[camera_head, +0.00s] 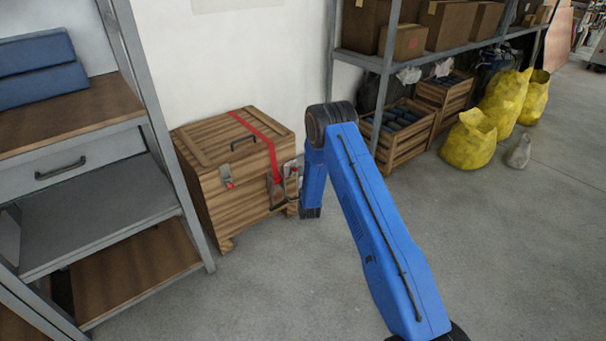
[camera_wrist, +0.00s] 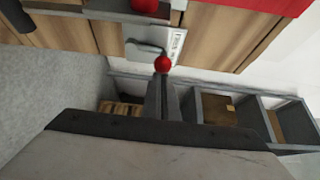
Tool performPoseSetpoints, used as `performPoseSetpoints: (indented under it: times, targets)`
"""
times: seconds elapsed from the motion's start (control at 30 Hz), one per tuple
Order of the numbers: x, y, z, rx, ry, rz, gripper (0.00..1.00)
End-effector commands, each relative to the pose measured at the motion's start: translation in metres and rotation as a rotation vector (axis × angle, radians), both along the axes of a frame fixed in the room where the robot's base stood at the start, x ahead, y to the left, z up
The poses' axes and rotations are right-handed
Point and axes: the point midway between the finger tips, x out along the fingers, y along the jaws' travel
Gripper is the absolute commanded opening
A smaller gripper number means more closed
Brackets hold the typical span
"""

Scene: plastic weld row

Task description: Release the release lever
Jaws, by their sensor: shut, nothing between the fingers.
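A wooden crate (camera_head: 215,200) with a red strap (camera_head: 260,135) over its lid stands against the wall in the head view. Metal fittings (camera_head: 277,190) sit on its front below the strap. In the wrist view the crate front (camera_wrist: 215,38) fills the top. A red ball knob (camera_wrist: 163,64), seemingly the release lever's end, shows beside a metal plate with a label. My gripper (camera_wrist: 163,80) is shut and empty, its fingertips at or just short of the knob; I cannot tell whether they touch. In the head view my arm hides part of the fittings.
A shelf unit with a drawer (camera_head: 80,165) stands close on the left of the crate. A metal rack (camera_head: 384,75) with cardboard boxes stands on the right, with wooden crates (camera_head: 405,135) and yellow sacks (camera_head: 470,140) by it. The concrete floor in front is clear.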

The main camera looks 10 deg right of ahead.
Motion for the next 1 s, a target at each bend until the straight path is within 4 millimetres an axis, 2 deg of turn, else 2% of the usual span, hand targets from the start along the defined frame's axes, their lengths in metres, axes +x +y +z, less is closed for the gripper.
performPoseSetpoints:
  times: [0.33, 1.0]
  targets:
    - [-0.008, 0.015, 0.001, -0.285, -0.137, 0.000, 0.00]
    - [-0.016, 0.032, -0.002, -0.275, -0.132, 0.000, 0.00]
